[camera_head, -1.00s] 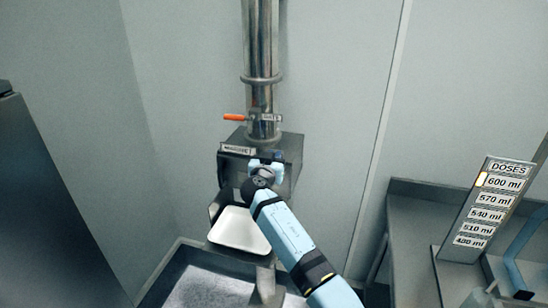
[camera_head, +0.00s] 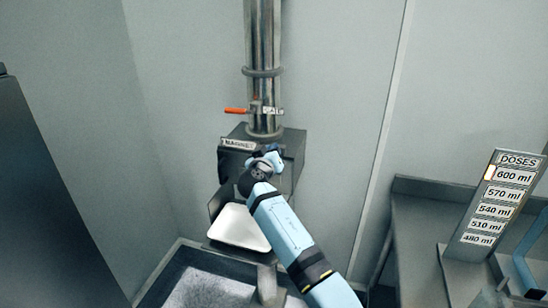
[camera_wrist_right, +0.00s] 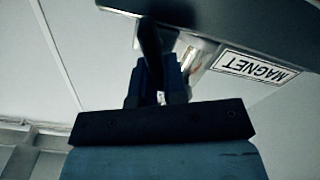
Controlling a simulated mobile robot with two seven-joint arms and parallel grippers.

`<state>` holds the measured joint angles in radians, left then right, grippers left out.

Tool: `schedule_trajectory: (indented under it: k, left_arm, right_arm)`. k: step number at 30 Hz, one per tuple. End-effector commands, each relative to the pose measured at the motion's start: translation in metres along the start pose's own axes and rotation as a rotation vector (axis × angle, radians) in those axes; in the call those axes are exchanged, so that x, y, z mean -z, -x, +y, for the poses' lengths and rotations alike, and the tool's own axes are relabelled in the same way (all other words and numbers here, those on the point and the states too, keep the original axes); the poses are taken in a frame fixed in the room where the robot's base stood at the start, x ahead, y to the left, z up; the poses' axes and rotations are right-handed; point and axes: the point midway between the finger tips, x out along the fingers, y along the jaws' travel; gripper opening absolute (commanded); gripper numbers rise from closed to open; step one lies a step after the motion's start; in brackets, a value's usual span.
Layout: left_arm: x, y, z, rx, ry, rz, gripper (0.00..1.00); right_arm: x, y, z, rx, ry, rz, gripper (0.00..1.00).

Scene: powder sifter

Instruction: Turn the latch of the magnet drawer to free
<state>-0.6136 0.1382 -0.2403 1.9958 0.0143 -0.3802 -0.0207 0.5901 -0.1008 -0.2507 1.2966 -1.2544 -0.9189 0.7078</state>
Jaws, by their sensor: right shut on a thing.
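The magnet drawer's grey metal housing (camera_head: 292,151) sits at the foot of the steel pipe, with a MAGNET label (camera_head: 239,144) on its upper edge. The label also shows upside down in the right wrist view (camera_wrist_right: 255,68). My right gripper (camera_head: 267,153) is at the front of the housing and hides most of that face. In the right wrist view its fingers (camera_wrist_right: 158,82) are shut on a dark bar (camera_wrist_right: 150,42), which looks like the drawer's latch; the grip itself is partly hidden.
An orange-handled valve (camera_head: 236,110) is on the steel pipe (camera_head: 263,60) above. A white tray (camera_head: 238,228) lies below the housing, over a bin of pale powder (camera_head: 205,290). A DOSES board (camera_head: 497,205) stands at right by a grey bench (camera_head: 420,215).

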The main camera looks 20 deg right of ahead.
Motion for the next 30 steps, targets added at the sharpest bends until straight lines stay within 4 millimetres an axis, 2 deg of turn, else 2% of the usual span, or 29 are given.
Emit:
schedule_trajectory:
  k: [12,21,30]
  left_arm:
    - [-0.01,-0.007,-0.004,0.006,-0.003,0.002,0.0]
    - [-0.01,-0.005,-0.004,0.007,-0.003,-0.002,0.0]
    - [-0.005,-0.003,-0.004,0.007,-0.003,-0.002,0.0]
  right_arm:
    - [-0.001,-0.001,-0.008,-0.001,0.394,0.002,0.0]
    - [-0.003,-0.001,-0.013,-0.001,0.671,0.001,0.0]
    - [-0.006,-0.001,-0.015,-0.002,0.878,0.001,0.0]
